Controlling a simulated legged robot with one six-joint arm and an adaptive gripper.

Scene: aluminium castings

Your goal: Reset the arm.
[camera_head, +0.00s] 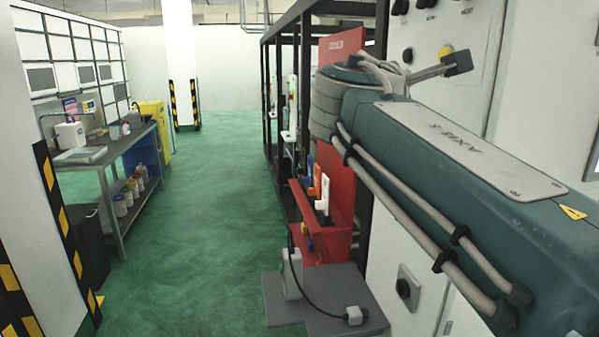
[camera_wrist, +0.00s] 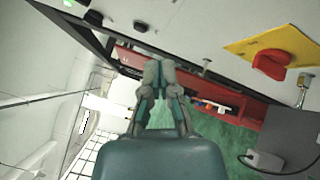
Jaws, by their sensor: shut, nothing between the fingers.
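My teal arm (camera_head: 450,160), marked "AXIS 5", reaches in from the right in the head view, in front of a pale panel with knobs. My gripper (camera_wrist: 158,66) shows in the middle of the wrist view. Its two grey and teal fingers are together at the tips, with nothing held between them. It appears in front of the dark frame and the red rack (camera_wrist: 190,86); I cannot tell the distance.
The red rack (camera_head: 341,190) with handheld devices and grey blocks (camera_head: 340,305) stand beside the panel. In the wrist view, a red knob (camera_wrist: 271,64) sits on a yellow plate. A workbench (camera_head: 110,150) and striped posts stand left. The green floor (camera_head: 205,220) between is clear.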

